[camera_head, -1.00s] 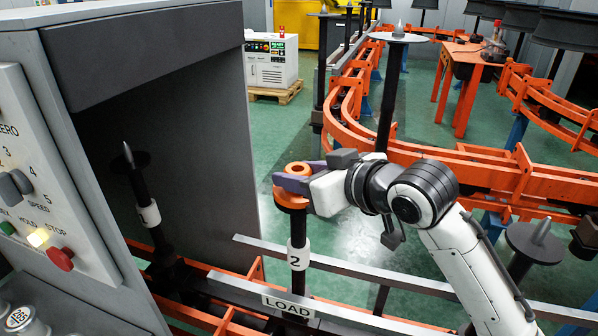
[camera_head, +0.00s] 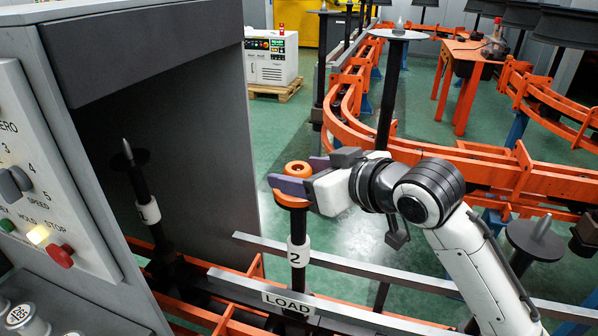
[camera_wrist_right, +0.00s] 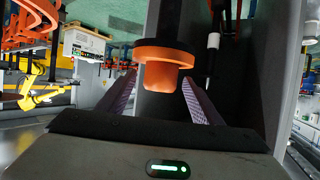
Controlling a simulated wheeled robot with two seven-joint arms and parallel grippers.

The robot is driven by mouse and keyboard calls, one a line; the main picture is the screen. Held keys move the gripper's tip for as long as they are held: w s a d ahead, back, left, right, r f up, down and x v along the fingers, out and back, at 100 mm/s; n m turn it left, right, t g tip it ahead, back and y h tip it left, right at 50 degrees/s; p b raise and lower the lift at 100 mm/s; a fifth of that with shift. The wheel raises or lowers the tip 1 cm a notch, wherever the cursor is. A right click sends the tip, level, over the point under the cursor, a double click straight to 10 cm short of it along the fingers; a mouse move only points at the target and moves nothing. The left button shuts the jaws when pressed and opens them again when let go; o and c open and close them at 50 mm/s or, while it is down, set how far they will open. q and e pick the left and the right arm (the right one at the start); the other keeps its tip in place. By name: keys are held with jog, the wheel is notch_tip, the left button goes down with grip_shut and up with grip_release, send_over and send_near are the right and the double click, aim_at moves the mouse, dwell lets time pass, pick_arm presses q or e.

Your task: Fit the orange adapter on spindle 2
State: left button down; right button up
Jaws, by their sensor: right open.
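The orange adapter (camera_head: 296,169) sits at the top of the dark post of spindle 2 (camera_head: 299,225), which carries a white "2" label. Its hole faces up and its wider flange is below, apparently level. I cannot tell how deeply it is seated. My right gripper (camera_head: 291,176) has its purple fingers on either side of the adapter, open around it. In the right wrist view the adapter (camera_wrist_right: 163,72) lies between the two spread fingers (camera_wrist_right: 160,82), its narrow part towards the camera. My left gripper is not in view.
The grey machine housing (camera_head: 165,110) with its control panel stands close on the left, with spindle 1 (camera_head: 137,180) inside. A rail with a "LOAD" sign (camera_head: 290,303) runs below. Orange conveyor rails (camera_head: 440,165) and another disc-topped spindle (camera_head: 535,242) lie to the right.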

jog(key=v, duration=0.9)
jog(key=shift+s+d, duration=0.2)
jog(key=shift+d, duration=0.05)
